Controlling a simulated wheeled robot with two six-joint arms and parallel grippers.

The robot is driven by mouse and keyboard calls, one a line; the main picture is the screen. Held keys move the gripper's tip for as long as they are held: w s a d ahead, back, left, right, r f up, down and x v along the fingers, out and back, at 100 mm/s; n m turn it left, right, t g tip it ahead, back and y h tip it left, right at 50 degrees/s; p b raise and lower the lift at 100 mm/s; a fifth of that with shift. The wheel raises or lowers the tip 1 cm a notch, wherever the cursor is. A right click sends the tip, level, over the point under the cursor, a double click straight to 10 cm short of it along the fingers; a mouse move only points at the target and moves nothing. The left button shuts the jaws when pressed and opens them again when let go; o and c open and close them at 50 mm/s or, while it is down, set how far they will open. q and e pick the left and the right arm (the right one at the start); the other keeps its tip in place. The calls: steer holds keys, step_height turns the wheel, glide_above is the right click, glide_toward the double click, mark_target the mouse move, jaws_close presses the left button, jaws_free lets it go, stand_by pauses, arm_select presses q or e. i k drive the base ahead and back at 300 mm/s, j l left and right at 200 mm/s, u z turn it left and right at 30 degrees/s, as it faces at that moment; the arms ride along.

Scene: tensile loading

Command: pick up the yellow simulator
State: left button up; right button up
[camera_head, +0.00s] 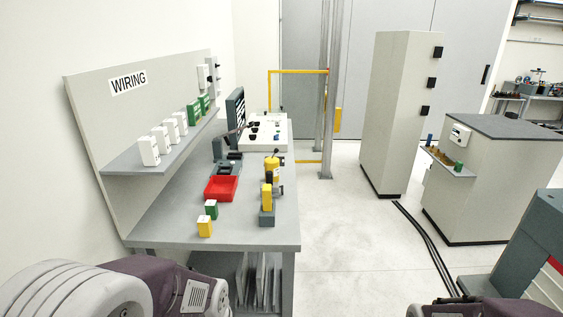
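A small yellow block (205,228) with a pale top stands near the front edge of the grey bench (165,235). A similar green block (211,210) stands just behind it. Farther right on the bench, a yellow upright device (266,198) stands on a dark grey base, with another yellow device (271,166) behind it. I cannot tell for certain which yellow thing is the simulator. Parts of my arms show at the bottom left and bottom right, apart from these things. Neither gripper shows.
A red tray (221,189) lies behind the blocks. A shelf (130,160) above the bench holds several white and green boxes. A monitor (235,110) and a white panel (265,132) stand farther back. The floor (345,230) right of the bench is clear, with dark cables (425,240) beyond.

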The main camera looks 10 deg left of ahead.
mark_target(272, 164)
steer(key=i+l+u, duration=0.6)
steer(key=u, duration=0.15)
steer(key=i+l+u, duration=0.2)
steer(key=l+u, duration=0.15)
steer(key=i+l+u, duration=0.15)
steer(key=l+u, duration=0.2)
steer(key=l, duration=0.15)
steer(key=i+l+u, duration=0.45)
